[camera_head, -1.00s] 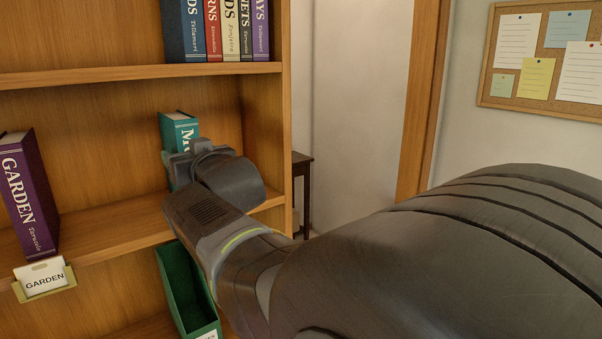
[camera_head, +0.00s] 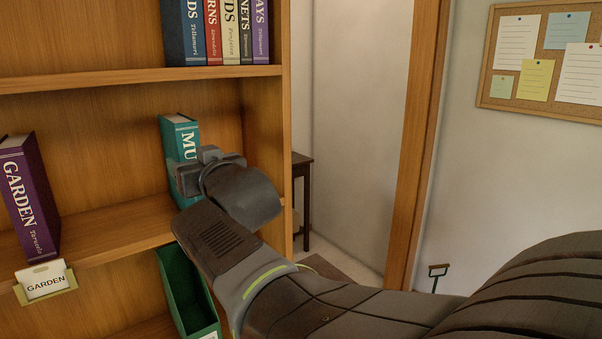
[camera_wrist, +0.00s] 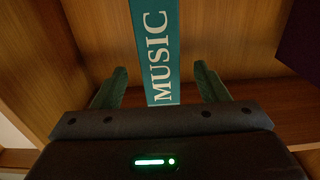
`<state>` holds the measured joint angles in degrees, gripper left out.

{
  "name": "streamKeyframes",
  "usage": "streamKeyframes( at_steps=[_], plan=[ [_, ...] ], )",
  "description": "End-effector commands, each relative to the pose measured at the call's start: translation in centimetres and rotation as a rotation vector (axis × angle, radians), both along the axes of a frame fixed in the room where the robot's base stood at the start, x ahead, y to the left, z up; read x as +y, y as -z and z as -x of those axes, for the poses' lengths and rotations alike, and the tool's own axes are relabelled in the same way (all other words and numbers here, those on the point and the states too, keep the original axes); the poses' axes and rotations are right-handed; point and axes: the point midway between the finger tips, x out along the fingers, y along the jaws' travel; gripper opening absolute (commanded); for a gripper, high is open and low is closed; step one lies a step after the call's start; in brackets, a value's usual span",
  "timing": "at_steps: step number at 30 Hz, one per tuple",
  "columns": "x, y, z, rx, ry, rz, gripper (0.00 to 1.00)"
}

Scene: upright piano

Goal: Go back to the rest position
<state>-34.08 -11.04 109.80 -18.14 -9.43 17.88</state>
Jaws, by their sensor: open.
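My gripper (camera_head: 190,172) is in front of the middle shelf of the bookcase. In the wrist view its two green-padded fingers (camera_wrist: 160,88) stand apart, one on each side of a teal book's spine. The teal book (camera_head: 178,136) stands upright on the shelf near the right side wall; its spine reads MUSIC in the wrist view (camera_wrist: 158,50). No contact shows between the fingers and the book.
A purple GARDEN book (camera_head: 28,195) stands at the shelf's left, above a GARDEN label card (camera_head: 46,280). A green bin (camera_head: 188,290) is below the shelf. Several books (camera_head: 230,32) fill the upper shelf's right end. A dark small table (camera_head: 302,185) stands beyond the bookcase.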

Motion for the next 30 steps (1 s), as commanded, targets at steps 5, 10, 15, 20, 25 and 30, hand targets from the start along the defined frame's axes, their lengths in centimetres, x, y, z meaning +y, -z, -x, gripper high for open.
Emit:
streamKeyframes(
  at_steps=[5,10,15,20,25,30],
  plan=[
    [1.8,0.2,-2.3,0.003,-0.001,0.001,0.67],
    [3.4,0.0,-4.4,0.002,-0.001,0.002,0.67],
    [5.0,0.0,-6.5,0.003,-0.001,0.003,0.67],
    [4.7,-2.5,-6.2,0.0,0.0,0.001,0.67],
    [3.5,-2.6,-4.6,0.0,0.0,0.001,0.67],
    [2.1,-2.6,-2.8,0.002,0.0,0.001,0.67]
  ],
)
